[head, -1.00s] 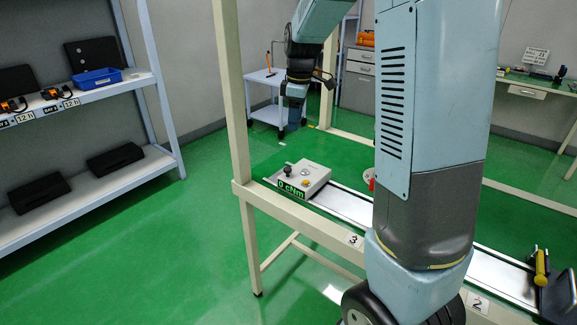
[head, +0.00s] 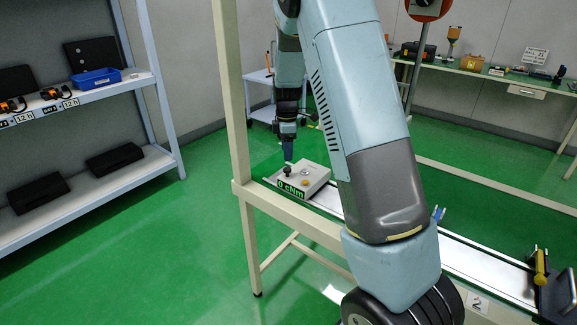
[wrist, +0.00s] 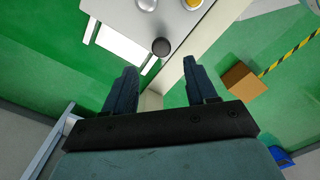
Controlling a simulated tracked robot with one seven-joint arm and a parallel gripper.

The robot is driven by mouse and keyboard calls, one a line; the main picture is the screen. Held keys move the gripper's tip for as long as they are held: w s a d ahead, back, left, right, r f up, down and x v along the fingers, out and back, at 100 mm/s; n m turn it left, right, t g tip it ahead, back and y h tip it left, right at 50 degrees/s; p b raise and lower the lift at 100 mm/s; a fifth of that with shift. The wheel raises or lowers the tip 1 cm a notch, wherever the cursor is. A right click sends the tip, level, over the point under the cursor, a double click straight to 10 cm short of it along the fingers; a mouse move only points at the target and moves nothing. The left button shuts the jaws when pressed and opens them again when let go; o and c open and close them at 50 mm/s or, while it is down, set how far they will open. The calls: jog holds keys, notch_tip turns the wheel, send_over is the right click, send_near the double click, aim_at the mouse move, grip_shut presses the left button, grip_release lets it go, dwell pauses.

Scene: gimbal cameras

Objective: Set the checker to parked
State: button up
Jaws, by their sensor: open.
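The checker (head: 316,177) is a light grey box on the metal rail (head: 335,201), with a green "0 cNm" display (head: 291,190) on its front. On its top are a black knob (head: 288,168) and a yellow button (head: 304,182). The wrist view shows the knob (wrist: 161,47), the yellow button (wrist: 193,3) and a silver disc (wrist: 147,4). My gripper (head: 288,157) points down just above the knob. In the wrist view my gripper (wrist: 160,82) is open and empty, with the knob ahead of the gap between its fingers. Contact with the knob does not show.
A cream post (head: 232,100) stands close left of the checker. A shelf (head: 100,90) with a blue tray (head: 95,78) is at left. A yellow-handled tool (head: 541,266) sits at the rail's right end. A brown box (wrist: 243,82) shows in the wrist view.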

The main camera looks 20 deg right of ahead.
aim_at(287, 168)
notch_tip(287, 168, down, 7)
jog(key=shift+r, duration=0.1)
dwell(0.4)
grip_shut()
dwell(0.4)
